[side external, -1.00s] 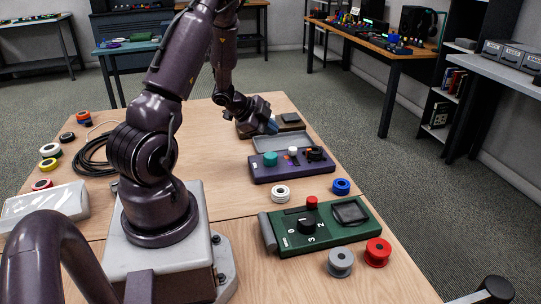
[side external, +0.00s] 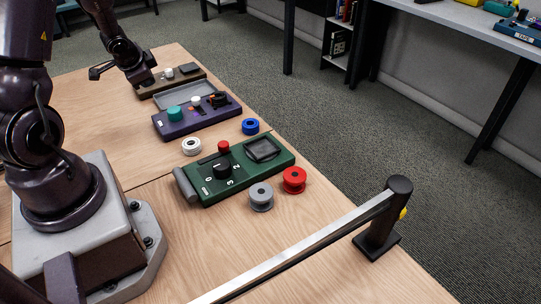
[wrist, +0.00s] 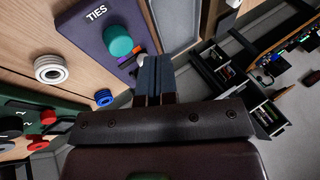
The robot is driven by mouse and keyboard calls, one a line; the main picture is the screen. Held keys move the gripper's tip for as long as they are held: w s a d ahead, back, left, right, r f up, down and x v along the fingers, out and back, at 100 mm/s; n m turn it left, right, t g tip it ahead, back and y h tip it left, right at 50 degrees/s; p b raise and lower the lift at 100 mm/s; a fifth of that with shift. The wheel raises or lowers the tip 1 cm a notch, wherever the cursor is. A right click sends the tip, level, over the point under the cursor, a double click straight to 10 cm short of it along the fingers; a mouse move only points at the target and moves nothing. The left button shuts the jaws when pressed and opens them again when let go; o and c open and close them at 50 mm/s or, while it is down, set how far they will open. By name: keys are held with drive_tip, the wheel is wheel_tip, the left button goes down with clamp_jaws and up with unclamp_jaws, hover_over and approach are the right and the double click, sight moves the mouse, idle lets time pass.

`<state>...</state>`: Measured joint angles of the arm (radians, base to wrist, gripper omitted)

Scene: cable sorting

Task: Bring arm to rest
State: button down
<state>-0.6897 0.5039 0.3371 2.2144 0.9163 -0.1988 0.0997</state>
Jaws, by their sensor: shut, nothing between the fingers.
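My gripper (side external: 145,82) shows in the side view at the far end of the table, in front of the left end of a brown box (side external: 171,85). Whether it touches the box cannot be told. In the wrist view my gripper's dark blue fingers (wrist: 153,80) are together, with nothing between them. Past them lies the purple box (wrist: 90,35) marked TIES, with a teal knob (wrist: 118,40). My arm comes in from the upper left of the side view.
A grey tray (side external: 185,95) adjoins the purple box. A green box (side external: 235,172) with a black dial is nearer. White (side external: 191,146), blue (side external: 250,126), grey (side external: 261,198) and red (side external: 294,181) spools lie around it. A metal rail (side external: 300,248) crosses the front.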

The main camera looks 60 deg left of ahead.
drive_tip(key=s+d+r+h, duration=0.1)
drive_tip(key=d+r, duration=0.6)
drive_tip(key=d, duration=0.4)
drive_tip(key=s+d+r+t+h, duration=0.1)
drive_tip(key=d+r+h, duration=0.1)
drive_tip(key=d+r, duration=0.5)
drive_tip(key=s+d+r+n+h, duration=0.1)
drive_tip(key=d+r, duration=0.6)
drive_tip(key=d, duration=0.9)
drive_tip(key=shift+t+h, duration=0.4)
drive_tip(key=shift+h, duration=0.2)
